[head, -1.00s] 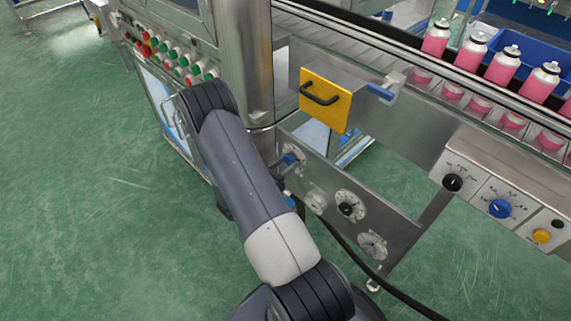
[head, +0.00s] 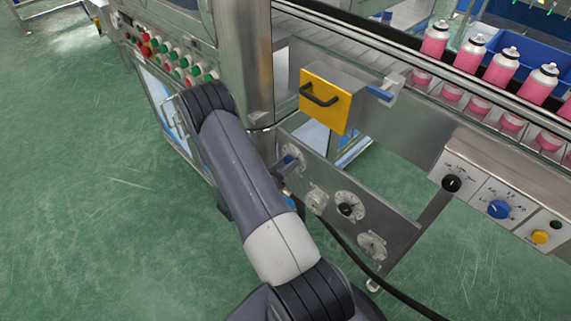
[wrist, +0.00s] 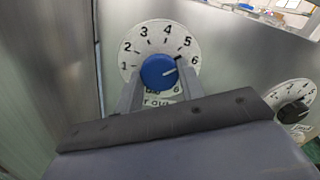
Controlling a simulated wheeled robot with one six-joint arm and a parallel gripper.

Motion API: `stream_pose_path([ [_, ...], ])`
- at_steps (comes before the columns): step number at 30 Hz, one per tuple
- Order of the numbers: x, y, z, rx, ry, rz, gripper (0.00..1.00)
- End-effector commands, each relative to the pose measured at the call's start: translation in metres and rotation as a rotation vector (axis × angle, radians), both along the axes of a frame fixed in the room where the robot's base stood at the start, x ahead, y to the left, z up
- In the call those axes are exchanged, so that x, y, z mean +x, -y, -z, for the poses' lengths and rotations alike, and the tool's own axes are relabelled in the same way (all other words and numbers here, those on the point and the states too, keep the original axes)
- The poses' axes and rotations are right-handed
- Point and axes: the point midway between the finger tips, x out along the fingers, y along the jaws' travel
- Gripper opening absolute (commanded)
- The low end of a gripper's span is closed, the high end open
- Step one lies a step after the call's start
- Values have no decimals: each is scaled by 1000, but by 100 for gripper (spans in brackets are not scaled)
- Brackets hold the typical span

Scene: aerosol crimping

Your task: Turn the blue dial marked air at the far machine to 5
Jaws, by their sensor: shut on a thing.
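In the head view, the blue dial (head: 289,159) is on the low metal panel at the far machine, partly covered by my gripper and arm.
A black dial (wrist: 292,112) is to the right in the wrist view. Other dials (head: 349,206) share the low panel (head: 395,220). A yellow box with a handle (head: 336,113) juts out above. Another blue dial (head: 499,209) is on the right-hand control box. Green floor is open at left.

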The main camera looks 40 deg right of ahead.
Motion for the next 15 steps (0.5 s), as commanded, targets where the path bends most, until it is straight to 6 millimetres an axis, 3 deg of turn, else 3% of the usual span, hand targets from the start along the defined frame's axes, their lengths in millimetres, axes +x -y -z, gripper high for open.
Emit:
stream_pose_path([
  [15,0,0,0,-18,-238,-1,14],
])
